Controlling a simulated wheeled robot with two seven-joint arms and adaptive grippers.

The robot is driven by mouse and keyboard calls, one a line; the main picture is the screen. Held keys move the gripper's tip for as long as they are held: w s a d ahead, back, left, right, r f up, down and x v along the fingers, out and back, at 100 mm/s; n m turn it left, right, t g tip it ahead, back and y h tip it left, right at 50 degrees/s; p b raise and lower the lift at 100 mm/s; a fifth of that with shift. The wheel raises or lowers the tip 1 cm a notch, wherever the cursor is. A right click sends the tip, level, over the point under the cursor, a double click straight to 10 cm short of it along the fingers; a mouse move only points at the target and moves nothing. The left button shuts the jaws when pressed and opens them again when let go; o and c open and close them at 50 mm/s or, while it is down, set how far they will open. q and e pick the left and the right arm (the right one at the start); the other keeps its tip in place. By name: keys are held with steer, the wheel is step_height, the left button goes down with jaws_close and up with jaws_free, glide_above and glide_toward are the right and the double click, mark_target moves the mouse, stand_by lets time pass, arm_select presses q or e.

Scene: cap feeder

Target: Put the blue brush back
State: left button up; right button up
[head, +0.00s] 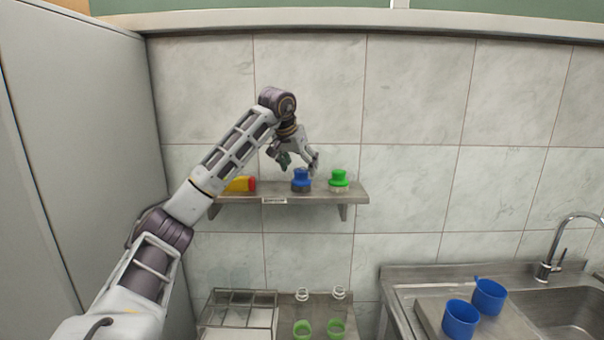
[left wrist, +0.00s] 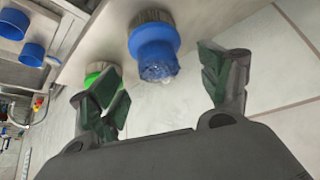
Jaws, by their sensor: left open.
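The blue brush (head: 301,179) stands upright on the wall shelf (head: 240,199), bristle end down on the board. My left gripper (head: 299,162) is open just above it, its fingers pointing down. In the left wrist view, the blue brush (left wrist: 154,48) shows beyond and between the spread fingers of my left gripper (left wrist: 162,70), with nothing held. A pale clear tip shows on the brush's near end. I cannot tell whether a finger touches it. My right gripper is not in view.
A green brush (head: 339,179) stands close to the right of the blue one. A yellow and red object (head: 241,184) lies left, partly behind my arm.

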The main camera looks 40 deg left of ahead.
arm_select(q)
steer(key=a+v, duration=0.1)
steer(key=v, duration=0.5)
steer(key=shift+d, duration=0.5)
stand_by(0.3)
